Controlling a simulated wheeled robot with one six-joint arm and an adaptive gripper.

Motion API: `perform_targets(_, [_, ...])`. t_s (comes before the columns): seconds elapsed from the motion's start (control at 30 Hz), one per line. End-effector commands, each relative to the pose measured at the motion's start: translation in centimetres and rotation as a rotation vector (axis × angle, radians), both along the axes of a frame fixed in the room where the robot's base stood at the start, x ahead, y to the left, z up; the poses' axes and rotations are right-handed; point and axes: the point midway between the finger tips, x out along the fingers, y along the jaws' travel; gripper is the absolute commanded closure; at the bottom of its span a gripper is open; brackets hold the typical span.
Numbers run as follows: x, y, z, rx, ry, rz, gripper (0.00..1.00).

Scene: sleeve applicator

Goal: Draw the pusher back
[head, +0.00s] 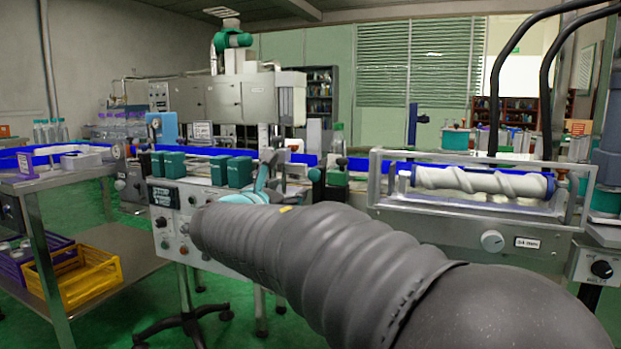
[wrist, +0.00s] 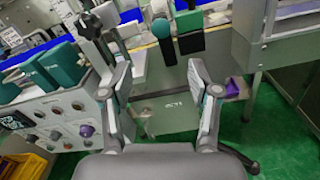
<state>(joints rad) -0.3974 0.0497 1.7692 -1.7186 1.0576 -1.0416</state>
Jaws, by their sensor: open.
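My gripper (wrist: 158,78) is open and empty in the wrist view, its two fingers spread wide above the front of the bench machine. In the head view my arm hides most of it; only part of the gripper (head: 264,178) shows in front of the machine. I cannot tell which of these is the pusher. No part is between the fingertips.
Teal blocks (head: 240,172) stand on the machine above its control panel (head: 170,225). A white screw (head: 480,182) lies in a framed housing at the right. A steel table (head: 40,187) and a yellow crate (head: 92,278) are at the left. Green floor shows between them.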

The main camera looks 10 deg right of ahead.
Motion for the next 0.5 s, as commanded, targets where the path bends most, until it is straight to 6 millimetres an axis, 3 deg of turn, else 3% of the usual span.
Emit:
perform_targets(0.27, [1.9,-1.5,-0.1,-0.016,0.014,-0.005,0.39])
perform_targets(0.5, [5.4,-4.3,-0.1,-0.013,0.015,-0.005,0.39])
